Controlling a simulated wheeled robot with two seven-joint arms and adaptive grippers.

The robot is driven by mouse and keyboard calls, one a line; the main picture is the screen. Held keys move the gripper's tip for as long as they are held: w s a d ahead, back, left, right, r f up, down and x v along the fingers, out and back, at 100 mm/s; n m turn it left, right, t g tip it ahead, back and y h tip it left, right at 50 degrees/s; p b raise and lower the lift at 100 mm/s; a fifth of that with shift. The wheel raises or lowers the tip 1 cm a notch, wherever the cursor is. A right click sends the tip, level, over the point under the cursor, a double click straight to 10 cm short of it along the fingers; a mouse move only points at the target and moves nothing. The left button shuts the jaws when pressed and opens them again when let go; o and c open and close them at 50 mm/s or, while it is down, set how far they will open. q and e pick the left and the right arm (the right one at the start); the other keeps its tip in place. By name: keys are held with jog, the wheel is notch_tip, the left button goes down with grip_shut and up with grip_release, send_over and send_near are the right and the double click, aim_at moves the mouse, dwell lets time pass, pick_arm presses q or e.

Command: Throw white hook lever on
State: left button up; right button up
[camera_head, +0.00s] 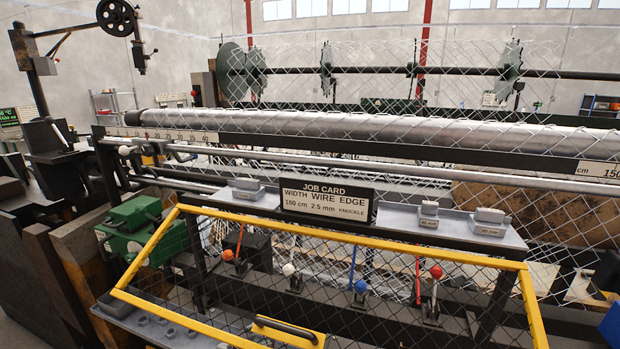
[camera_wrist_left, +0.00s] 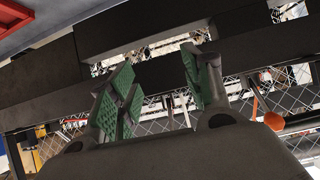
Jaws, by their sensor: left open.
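A white-knobbed lever (camera_head: 288,269) stands on the dark rail behind the wire mesh, low in the head view. It is between an orange-knobbed lever (camera_head: 228,255) and a blue-knobbed lever (camera_head: 360,286). A red-knobbed lever (camera_head: 437,271) is farther right. My left gripper (camera_wrist_left: 157,82) shows in the left wrist view with its green-padded fingers apart and nothing between them. An orange knob (camera_wrist_left: 273,121) is to the right of the fingers there, apart from them. In the head view I cannot clearly pick this gripper out behind the mesh. My right gripper is not in view.
A yellow-framed mesh guard (camera_head: 400,245) crosses in front of the levers. A job card (camera_head: 327,201) stands on the grey shelf above them. A green machine housing (camera_head: 132,226) is at the left. A long metal roller (camera_head: 350,127) runs across behind.

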pick_arm(q)
jog(key=s+a+f+n+g+y, duration=0.1)
jog(key=s+a+f+g, duration=0.15)
jog(key=s, duration=0.45)
jog(key=s+a+f+g+y, duration=0.1)
jog(key=s+a+f+g, duration=0.1)
jog(key=s+a, duration=0.35)
jog(key=s+a+f+n+g+y, duration=0.1)
jog(key=s+a+f+g+y, duration=0.15)
jog(key=s, duration=0.55)
notch_tip(320, 180, down, 33)
jog(key=s+g, duration=0.2)
jog(key=s, duration=0.1)
jog(key=s+a+f+b, duration=0.1)
jog(key=s+a+f, duration=0.2)
jog(key=s+f, duration=1.8)
jog(key=shift+s+g+h, duration=0.35)
jog(key=shift+s+g, duration=0.05)
jog(key=shift+s, duration=0.2)
jog(key=shift+a, duration=0.1)
